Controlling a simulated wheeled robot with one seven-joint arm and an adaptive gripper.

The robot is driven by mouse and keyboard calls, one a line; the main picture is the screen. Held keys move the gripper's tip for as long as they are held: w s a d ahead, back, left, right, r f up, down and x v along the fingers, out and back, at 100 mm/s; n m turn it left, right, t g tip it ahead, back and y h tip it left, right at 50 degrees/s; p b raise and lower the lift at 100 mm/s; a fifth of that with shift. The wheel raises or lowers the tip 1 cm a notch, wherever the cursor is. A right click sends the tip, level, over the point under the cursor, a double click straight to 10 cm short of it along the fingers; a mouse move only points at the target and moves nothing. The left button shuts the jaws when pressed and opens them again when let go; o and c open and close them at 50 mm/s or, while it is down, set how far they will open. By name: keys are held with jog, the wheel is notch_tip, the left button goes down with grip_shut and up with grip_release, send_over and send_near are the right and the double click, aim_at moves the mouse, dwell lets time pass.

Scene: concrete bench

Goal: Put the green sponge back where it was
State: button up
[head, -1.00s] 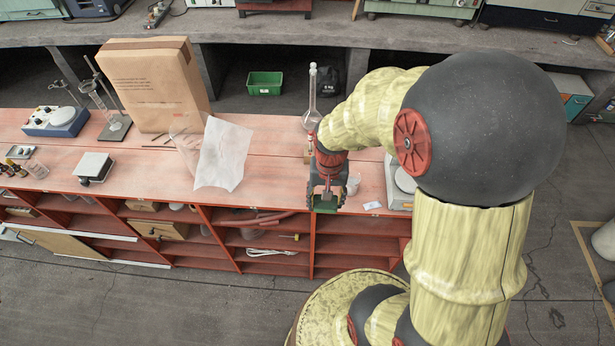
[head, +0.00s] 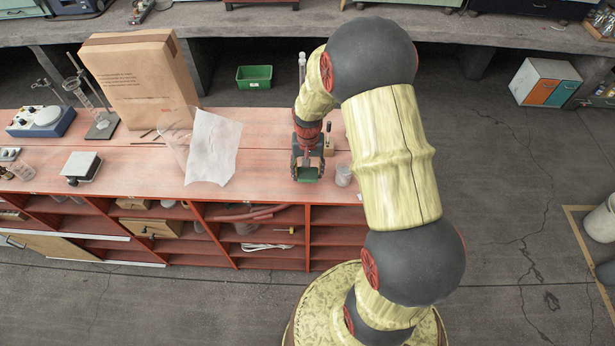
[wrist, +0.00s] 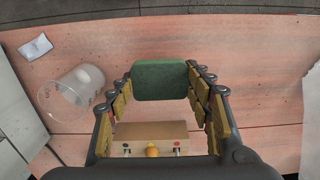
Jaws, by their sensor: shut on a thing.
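The green sponge (head: 307,174) is in my gripper (head: 307,170), over the front part of the pinkish-red bench top (head: 262,150). In the wrist view the sponge (wrist: 160,80) sits between the fingertips of my gripper (wrist: 160,84), which are shut on it. A strip of bench shows around it, and I cannot tell how high above the top it is. A small wooden block with an orange knob (wrist: 152,138) lies past the sponge, toward the back of the bench. No marked spot for the sponge shows.
A white sheet (head: 213,147) leans at a clear container to the left, beside a tall cardboard bag (head: 140,82). A small white paper (wrist: 35,47) lies near the front edge.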

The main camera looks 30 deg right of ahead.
aim_at(307, 172)
jog(key=shift+w+f, duration=0.15)
jog(key=shift+f, duration=1.6)
jog(key=shift+f+b, duration=0.2)
jog(key=shift+b, duration=0.15)
jog(key=o, duration=1.2)
jog(key=shift+o, duration=0.6)
jog(key=shift+r, duration=0.2)
